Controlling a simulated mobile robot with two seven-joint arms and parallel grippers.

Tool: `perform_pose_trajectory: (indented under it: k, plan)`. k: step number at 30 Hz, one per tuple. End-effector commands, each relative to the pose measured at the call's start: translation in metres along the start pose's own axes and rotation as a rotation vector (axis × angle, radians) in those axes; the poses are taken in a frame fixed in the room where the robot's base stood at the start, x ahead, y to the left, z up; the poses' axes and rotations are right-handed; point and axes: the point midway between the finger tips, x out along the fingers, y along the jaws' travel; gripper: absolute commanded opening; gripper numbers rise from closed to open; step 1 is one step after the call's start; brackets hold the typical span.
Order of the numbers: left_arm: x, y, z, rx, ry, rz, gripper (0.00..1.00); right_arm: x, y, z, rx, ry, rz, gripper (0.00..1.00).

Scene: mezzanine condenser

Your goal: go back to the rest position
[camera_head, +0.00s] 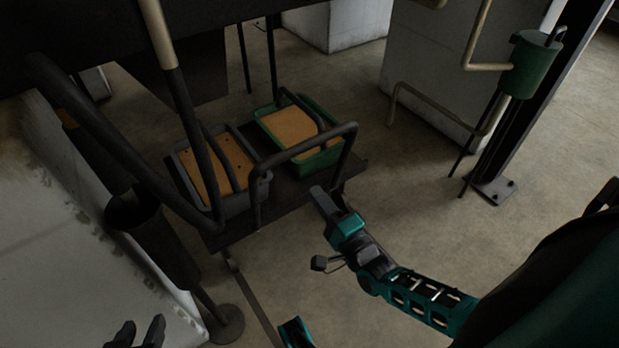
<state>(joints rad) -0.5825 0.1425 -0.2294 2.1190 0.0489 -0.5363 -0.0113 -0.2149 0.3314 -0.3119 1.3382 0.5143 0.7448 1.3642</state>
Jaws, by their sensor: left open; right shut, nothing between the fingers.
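My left gripper (137,336) shows at the bottom left edge, its two dark fingers apart and nothing between them. The rest of it is cut off by the frame. My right gripper (326,200) is on the teal arm from the right. It is shut and empty, over the floor by the front right corner of a dark cart (238,228). I cannot tell whether it touches the cart's black handle rail (300,152).
A grey crate (264,180) and a green crate (335,155), both with brown boards or fill, stand on the cart. Black pipes and a pale block (60,250) crowd the left. A green canister (532,65) hangs by a post. Concrete floor (420,190) is open right of the cart.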

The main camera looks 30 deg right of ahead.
Motion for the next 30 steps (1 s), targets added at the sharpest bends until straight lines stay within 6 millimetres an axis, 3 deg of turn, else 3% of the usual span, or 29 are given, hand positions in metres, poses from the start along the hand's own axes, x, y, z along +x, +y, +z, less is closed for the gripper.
perform_pose_trajectory:
  k: [3,7,20,25,30]
  plan:
    - [-0.001,-0.002,-0.003,0.001,0.004,-0.006,0.43,-0.025,0.000,0.000,-0.001,-0.001,0.004,0.00]
    - [-0.001,-0.004,-0.002,0.002,0.004,-0.010,0.43,-0.041,0.000,0.000,-0.001,-0.001,0.002,0.00]
    - [-0.001,-0.005,-0.001,0.004,0.002,-0.012,0.43,-0.049,0.000,0.005,-0.022,-0.011,0.013,0.00]
    - [-0.001,-0.005,0.000,0.004,0.000,-0.011,0.43,-0.046,0.001,0.041,-0.215,-0.101,0.117,0.00]
    - [-0.001,-0.005,0.001,0.003,-0.002,-0.011,0.43,-0.048,-0.003,0.088,-0.587,-0.280,0.253,0.00]
